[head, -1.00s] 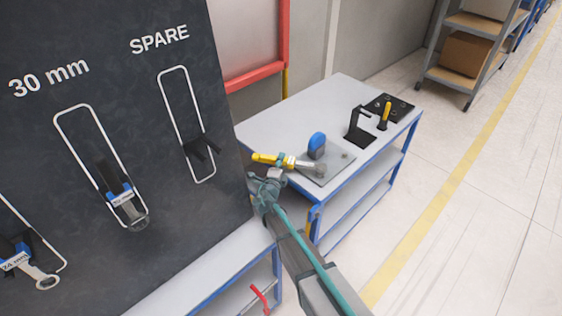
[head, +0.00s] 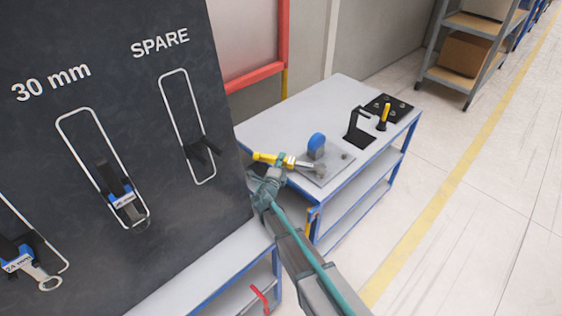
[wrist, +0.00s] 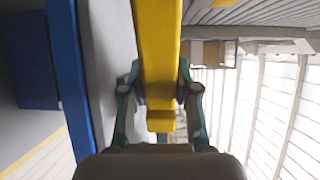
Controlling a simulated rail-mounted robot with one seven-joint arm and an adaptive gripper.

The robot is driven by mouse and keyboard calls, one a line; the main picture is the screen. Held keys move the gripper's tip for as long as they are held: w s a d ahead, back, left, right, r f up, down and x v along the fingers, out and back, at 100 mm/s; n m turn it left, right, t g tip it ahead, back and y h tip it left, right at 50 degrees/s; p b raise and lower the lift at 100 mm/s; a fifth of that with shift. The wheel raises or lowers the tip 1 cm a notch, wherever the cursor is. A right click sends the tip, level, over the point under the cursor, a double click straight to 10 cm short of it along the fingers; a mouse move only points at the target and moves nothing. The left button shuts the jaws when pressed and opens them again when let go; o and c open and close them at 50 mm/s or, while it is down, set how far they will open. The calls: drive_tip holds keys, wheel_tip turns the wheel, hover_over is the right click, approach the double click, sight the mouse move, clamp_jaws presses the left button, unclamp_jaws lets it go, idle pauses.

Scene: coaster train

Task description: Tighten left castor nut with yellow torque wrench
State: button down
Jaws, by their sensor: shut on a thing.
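My gripper (head: 278,172) is shut on the yellow torque wrench (head: 266,157), near the left end of the far table. In the wrist view the yellow handle (wrist: 158,45) runs between the two fingers of my gripper (wrist: 157,90). The wrench's metal end points right, over a grey plate (head: 340,163) on the table. A blue castor wheel (head: 316,142) stands on that plate just behind the wrench. The castor nut cannot be made out; the wrench head seems to be at or over it, but contact cannot be told.
A black stand (head: 357,128) and a yellow-handled tool (head: 383,116) by a black block (head: 398,107) are on the right of the table (head: 257,128). A dark tool board (head: 110,200) with wrenches stands close on the left. The floor at right is clear.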

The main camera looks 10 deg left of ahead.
idle(0.3)
drive_tip(key=shift+s+n+y+b, duration=0.3)
drive_tip(key=shift+b, duration=0.2)
drive_tip(key=shift+r, duration=0.1)
drive_tip(key=shift+r, duration=0.1)
